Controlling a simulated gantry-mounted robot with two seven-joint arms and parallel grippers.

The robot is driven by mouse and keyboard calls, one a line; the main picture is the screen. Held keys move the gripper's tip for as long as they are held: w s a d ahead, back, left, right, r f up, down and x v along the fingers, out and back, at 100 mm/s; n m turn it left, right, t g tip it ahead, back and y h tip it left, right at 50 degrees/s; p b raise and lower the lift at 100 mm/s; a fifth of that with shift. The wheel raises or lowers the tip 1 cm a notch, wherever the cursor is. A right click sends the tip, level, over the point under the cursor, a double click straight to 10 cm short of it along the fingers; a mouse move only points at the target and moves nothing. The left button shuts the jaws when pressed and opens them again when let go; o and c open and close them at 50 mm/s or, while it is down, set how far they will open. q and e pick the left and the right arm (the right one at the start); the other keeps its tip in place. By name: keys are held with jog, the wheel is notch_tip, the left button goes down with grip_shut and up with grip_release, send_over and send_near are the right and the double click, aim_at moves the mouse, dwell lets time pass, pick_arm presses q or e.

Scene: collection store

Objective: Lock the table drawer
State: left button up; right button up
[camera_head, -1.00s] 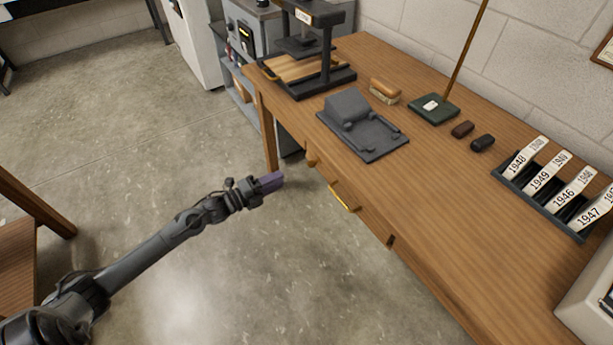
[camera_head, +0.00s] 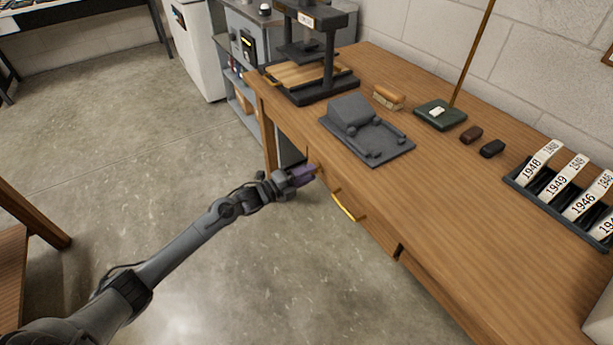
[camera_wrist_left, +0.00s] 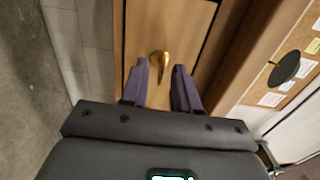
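The wooden table (camera_head: 440,215) runs along the wall at right. A brass drawer pull (camera_head: 344,207) shows on its front edge; the drawer face is mostly hidden from above. My left gripper (camera_head: 305,174) is beside the table front, left of the pull. In the left wrist view, my left gripper (camera_wrist_left: 161,68) is open, its two purple fingers apart. A small brass fitting (camera_wrist_left: 163,58) on the wooden front (camera_wrist_left: 165,25) appears between or just beyond the fingertips. I cannot tell whether it is a key or a knob, nor whether the fingers touch it. My right gripper is not in view.
On the tabletop are a black press (camera_head: 315,55), a grey cast block (camera_head: 365,130), a brush (camera_head: 388,97), a green base with a rod (camera_head: 440,114) and a rack of year tags (camera_head: 520,180). Grey shelving (camera_head: 240,95) stands behind.

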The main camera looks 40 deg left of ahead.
pick_arm(q)
grip_shut()
dwell(0.4)
jog(key=shift+n+p, duration=6.4)
jog(key=shift+n, duration=2.5)
